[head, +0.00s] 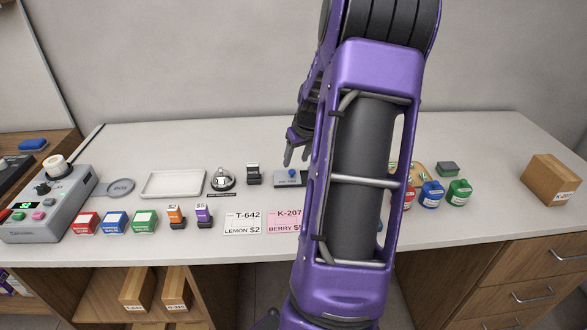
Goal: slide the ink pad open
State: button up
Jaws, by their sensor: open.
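What looks like the ink pad (284,181) is a flat grey-blue box with a small blue knob (292,173) on top. It sits on the counter, left of my arm, and my arm hides its right end. The small lettering on its front is too blurred to read surely. My gripper (296,156) hangs with its fingers pointing down, in line with the box and seemingly above and behind it. It is open with nothing between the fingers. I cannot tell its exact height or distance from the knob.
A black stamp (253,176), a bell (222,180) and a white tray (173,184) stand to the left. Price cards (243,222) lie in front. Blue (432,194) and green (459,192) jars stand right of my arm. My forearm hides the counter's middle.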

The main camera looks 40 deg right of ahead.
aim_at(292, 171)
jog(key=x, duration=0.5)
jog(key=shift+f, duration=0.15)
grip_shut()
dwell(1.3)
